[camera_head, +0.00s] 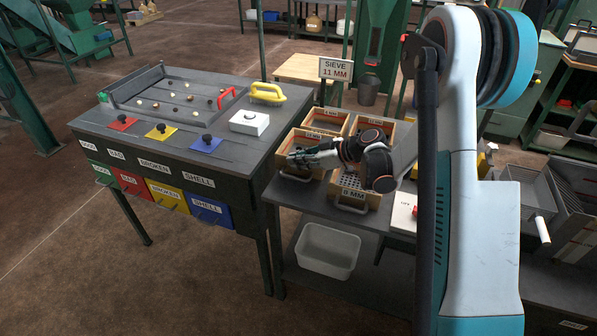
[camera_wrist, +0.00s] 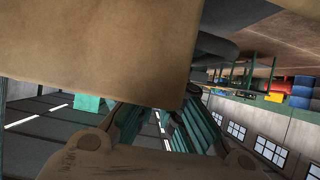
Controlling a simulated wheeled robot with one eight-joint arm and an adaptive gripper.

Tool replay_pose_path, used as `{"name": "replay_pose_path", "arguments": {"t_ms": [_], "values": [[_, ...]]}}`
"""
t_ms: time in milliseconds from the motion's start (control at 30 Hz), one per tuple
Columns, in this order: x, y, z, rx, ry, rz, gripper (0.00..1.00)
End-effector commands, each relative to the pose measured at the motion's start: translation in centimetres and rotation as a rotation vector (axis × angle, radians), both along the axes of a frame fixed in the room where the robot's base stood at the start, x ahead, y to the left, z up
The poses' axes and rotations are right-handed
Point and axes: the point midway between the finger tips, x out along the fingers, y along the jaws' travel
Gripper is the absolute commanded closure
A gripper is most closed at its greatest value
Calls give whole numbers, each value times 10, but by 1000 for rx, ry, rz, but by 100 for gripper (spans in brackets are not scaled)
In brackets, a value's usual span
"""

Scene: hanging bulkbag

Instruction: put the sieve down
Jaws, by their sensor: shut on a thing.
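Wooden box sieves with metal handles sit close together on the dark bench. In the head view my gripper (camera_head: 297,158) is at the front-left sieve (camera_head: 308,172), over its front part, and it is shut on it. The arm and fingers hide much of this sieve and its label, and I cannot tell whether it rests on the bench. In the wrist view a brown wooden surface (camera_wrist: 100,55) fills the upper left, close to my fingers. The front-right sieve (camera_head: 350,186) is labelled 9 MM. Two more sieves stand behind, at the left (camera_head: 321,121) and the right (camera_head: 374,127).
A sign (camera_head: 336,69) reads SIEVE 11 MM. A pale bin (camera_head: 328,251) is on the lower shelf. A wire basket (camera_head: 533,190) is at right.

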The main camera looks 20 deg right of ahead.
Motion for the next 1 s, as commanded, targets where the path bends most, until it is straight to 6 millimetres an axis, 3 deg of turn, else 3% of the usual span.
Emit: {"name": "replay_pose_path", "arguments": {"t_ms": [200,600,700,1000], "values": [[0,0,-33,0,0,0,100],[0,0,-38,0,0,0,100],[0,0,-37,0,0,0,73],[0,0,-37,0,0,0,73]]}}
